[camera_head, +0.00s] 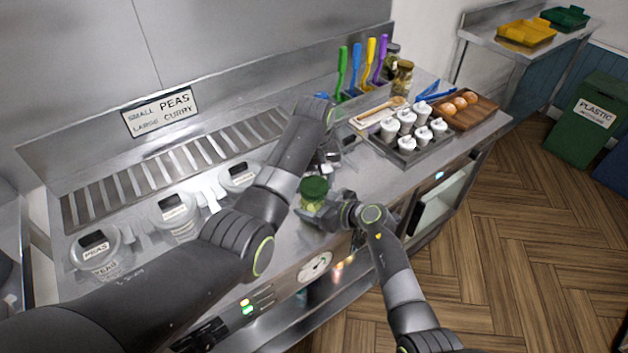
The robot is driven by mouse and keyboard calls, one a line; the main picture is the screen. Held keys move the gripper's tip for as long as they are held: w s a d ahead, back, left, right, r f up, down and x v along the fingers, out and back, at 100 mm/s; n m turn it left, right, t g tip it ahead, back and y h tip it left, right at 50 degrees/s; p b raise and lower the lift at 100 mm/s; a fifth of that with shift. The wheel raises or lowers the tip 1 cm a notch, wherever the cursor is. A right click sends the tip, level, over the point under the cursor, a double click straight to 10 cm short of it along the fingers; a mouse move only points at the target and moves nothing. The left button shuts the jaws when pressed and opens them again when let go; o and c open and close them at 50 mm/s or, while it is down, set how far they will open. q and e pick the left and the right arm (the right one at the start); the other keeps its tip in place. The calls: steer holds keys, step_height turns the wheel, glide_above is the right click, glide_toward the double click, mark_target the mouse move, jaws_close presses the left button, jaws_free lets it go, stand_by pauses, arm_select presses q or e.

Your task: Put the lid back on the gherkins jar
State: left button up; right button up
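The gherkins jar (311,206), with pale green contents, stands upright near the front edge of the steel counter. A dark green lid (314,187) shows at its top; I cannot tell whether it is seated. My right gripper (318,213) comes in from the right, low on the jar, with its fingers at the jar body, and appears shut on it. My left gripper (328,162) points down just behind and above the lid. It looks apart from the lid, but its fingertips are small and partly hidden, so its opening is unclear.
A tray (404,158) of white lidded pots and a wooden board (484,113) with buns lie to the right. Other jars (402,78) and coloured utensils (356,66) stand behind. Labelled tubs (174,213) sit at left. The counter's front edge is close to the jar.

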arm_select(q)
steer(key=o, duration=0.5)
steer(key=shift+c, duration=0.2)
steer(key=shift+r, duration=2.25)
steer(key=shift+c, duration=0.4)
steer(key=r+n, duration=0.1)
steer(key=n, duration=0.3)
steer(key=shift+r+n, duration=0.3)
steer(key=shift+r, duration=0.1)
steer(key=n, duration=0.1)
steer(key=r+n, duration=0.1)
steer(key=n, duration=0.3)
steer(key=shift+r, duration=0.4)
